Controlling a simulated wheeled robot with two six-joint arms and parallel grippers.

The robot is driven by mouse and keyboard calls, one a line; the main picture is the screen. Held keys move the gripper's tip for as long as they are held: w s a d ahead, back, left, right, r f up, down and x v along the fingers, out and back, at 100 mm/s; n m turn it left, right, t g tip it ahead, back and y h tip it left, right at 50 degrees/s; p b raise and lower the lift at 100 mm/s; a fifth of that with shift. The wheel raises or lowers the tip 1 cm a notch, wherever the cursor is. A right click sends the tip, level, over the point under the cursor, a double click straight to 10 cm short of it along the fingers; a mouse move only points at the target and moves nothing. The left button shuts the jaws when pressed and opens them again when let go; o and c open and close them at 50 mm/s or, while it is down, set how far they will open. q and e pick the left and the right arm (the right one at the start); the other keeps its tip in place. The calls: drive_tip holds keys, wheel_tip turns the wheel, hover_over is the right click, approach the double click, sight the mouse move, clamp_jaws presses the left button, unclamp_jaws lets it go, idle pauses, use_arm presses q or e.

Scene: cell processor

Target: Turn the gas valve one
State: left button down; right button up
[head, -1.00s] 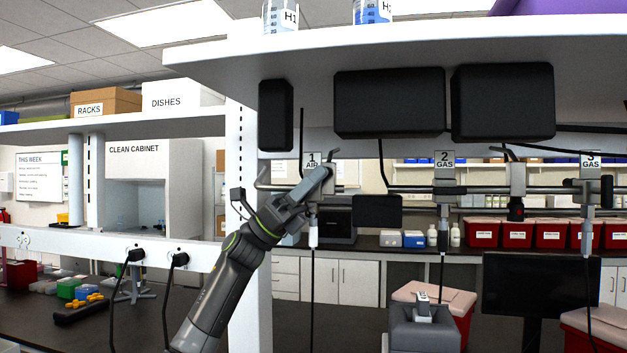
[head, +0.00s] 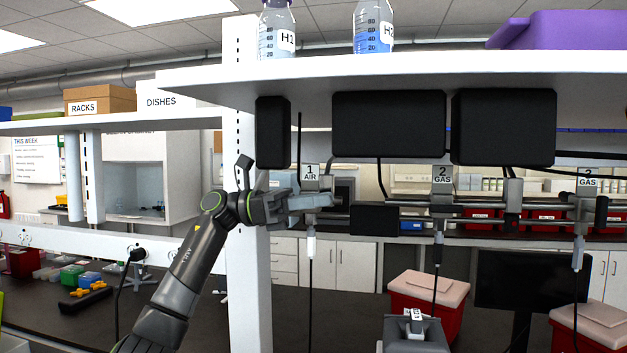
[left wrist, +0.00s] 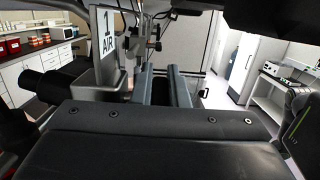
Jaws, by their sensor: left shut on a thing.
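The valve labelled 1 AIR (head: 311,184) hangs from the pipe rail under the shelf; its label reads AIR, not gas. Its label also shows in the left wrist view (left wrist: 106,32). My left gripper (head: 318,201) is level, reaches in from the left, and is shut on the valve's handle just below the label. The fingers cover most of the handle. In the left wrist view the two fingers (left wrist: 166,88) lie close together to the right of the label.
Two valves labelled GAS (head: 442,182) (head: 587,184) hang further right on the rail. Black boxes (head: 389,125) hang under the white shelf (head: 420,75) above the valves. A white post (head: 248,290) stands beside my left gripper. A red bin (head: 455,312) stands lower right.

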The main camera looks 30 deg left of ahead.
use_arm(q)
drive_tip(key=y+p, duration=0.2)
drive_tip(key=shift+d+f+g+y+p, duration=0.1)
drive_tip(key=shift+g+y+p, duration=0.2)
drive_tip(key=shift+g+y, duration=0.1)
drive_tip(key=shift+f+y+p, duration=0.3)
drive_tip(key=shift+y+p, duration=0.15)
drive_tip(key=shift+y, duration=0.05)
drive_tip(key=shift+g, duration=0.3)
drive_tip(key=shift+f, duration=0.15)
drive_tip(key=c, duration=1.8)
unclamp_jaws()
drive_tip(key=shift+o, duration=0.5)
drive_tip(key=shift+w, duration=0.1)
drive_tip(key=shift+d, duration=0.1)
